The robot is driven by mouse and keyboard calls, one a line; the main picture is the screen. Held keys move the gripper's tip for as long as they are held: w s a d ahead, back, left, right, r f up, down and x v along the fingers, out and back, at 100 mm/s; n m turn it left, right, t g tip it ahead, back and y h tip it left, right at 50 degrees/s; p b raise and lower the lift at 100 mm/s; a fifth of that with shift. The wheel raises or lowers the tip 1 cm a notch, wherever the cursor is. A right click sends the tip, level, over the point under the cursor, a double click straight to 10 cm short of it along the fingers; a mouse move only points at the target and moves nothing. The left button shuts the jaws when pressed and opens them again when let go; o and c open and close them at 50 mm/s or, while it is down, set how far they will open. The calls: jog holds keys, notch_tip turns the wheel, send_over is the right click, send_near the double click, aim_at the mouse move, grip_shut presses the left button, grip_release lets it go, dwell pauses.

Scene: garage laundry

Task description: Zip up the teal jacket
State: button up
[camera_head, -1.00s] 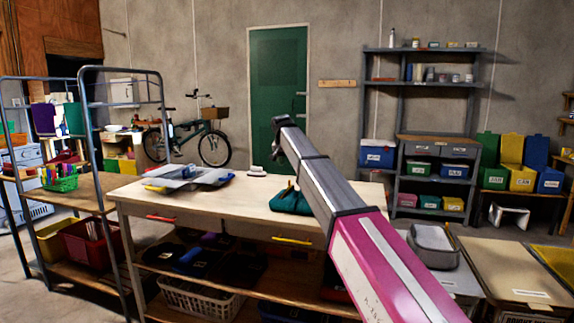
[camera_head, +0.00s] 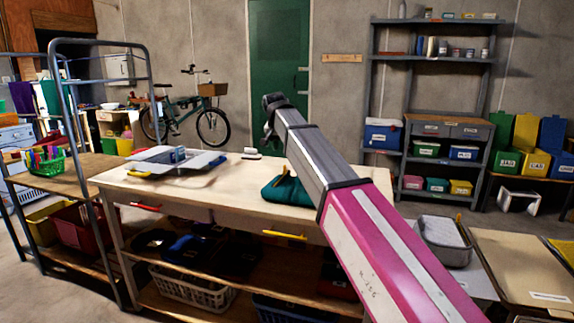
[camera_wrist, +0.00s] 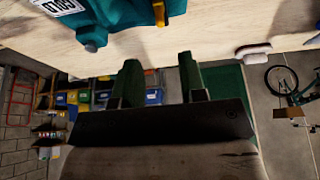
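A teal bundle of cloth (camera_head: 287,191), which looks like the folded jacket, lies on the right part of the wooden table (camera_head: 225,192). A yellow-orange tab sticks up from it. In the wrist view the teal item (camera_wrist: 112,14) shows at the top, with a white printed label and the orange tab (camera_wrist: 159,14). My gripper (camera_wrist: 160,78) is open, its two fingers apart with nothing between them. It is held clear of the teal item. In the head view my arm reaches up and over the table, and the fingers cannot be made out clearly. The zip itself is not discernible.
A grey tray-like item (camera_head: 178,162) lies on the table's left part, and a small white object (camera_head: 251,153) at its back edge. A metal rack (camera_head: 100,130) stands at left. A grey shelf unit (camera_head: 437,131) stands behind. The table's middle is clear.

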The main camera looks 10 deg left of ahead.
aim_at(285, 166)
jog(key=x, duration=1)
jog(key=shift+f, duration=0.25)
